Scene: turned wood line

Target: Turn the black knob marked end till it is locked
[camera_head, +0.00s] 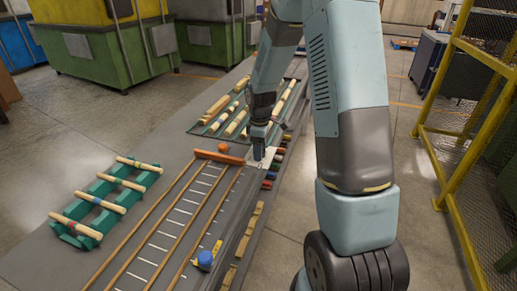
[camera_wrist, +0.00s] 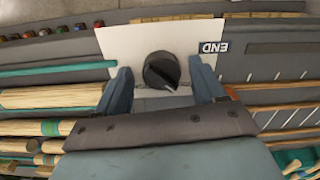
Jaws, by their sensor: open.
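The black knob (camera_wrist: 161,70) sits on a white plate (camera_wrist: 122,42) in the wrist view, with a pale pointer line across its face. A dark label reading END (camera_wrist: 213,47) shows upside down at the right of the plate. My gripper (camera_wrist: 160,80) is open, with one finger on each side of the knob and a gap on both sides. In the head view my gripper (camera_head: 259,150) is over the white plate (camera_head: 266,158) at the bench's right edge, and the knob is hidden there. I cannot tell the height of the fingertips over the plate.
An orange bar (camera_head: 219,157) and an orange ball lie left of the plate. A blue knob (camera_head: 205,259) stands at the bench front. Green racks with wooden rods (camera_head: 105,197) stand on the left and behind. A yellow mesh fence (camera_head: 462,130) is at right.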

